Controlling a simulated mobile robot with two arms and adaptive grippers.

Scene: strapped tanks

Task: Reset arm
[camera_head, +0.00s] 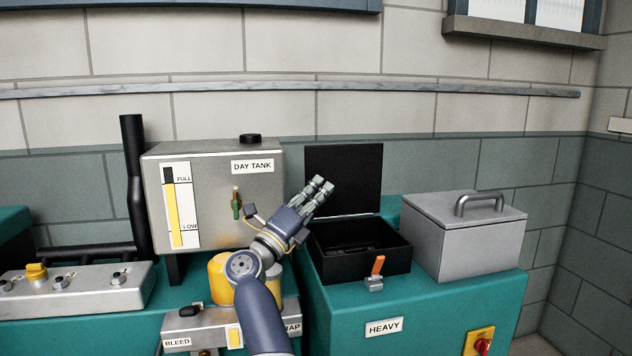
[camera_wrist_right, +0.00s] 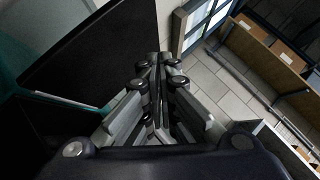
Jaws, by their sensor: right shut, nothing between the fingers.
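My right gripper (camera_head: 319,188) is shut and empty. It is raised in front of the gap between the day tank (camera_head: 215,205) and the open black box (camera_head: 365,262), with its fingers pointing up and to the right, overlapping the black box's raised lid (camera_head: 343,178). In the right wrist view the fingers (camera_wrist_right: 158,75) are close together with nothing between them. The dark panel at the left of that view (camera_wrist_right: 90,65) looks like the box lid. My left gripper is in neither view.
A closed grey metal box with a handle (camera_head: 463,235) stands right of the black box on the teal cabinet (camera_head: 430,305). A small orange-handled lever (camera_head: 377,270) is at the black box's front. A yellow cylinder (camera_head: 220,283) sits below the day tank. A control panel (camera_head: 75,292) is at left.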

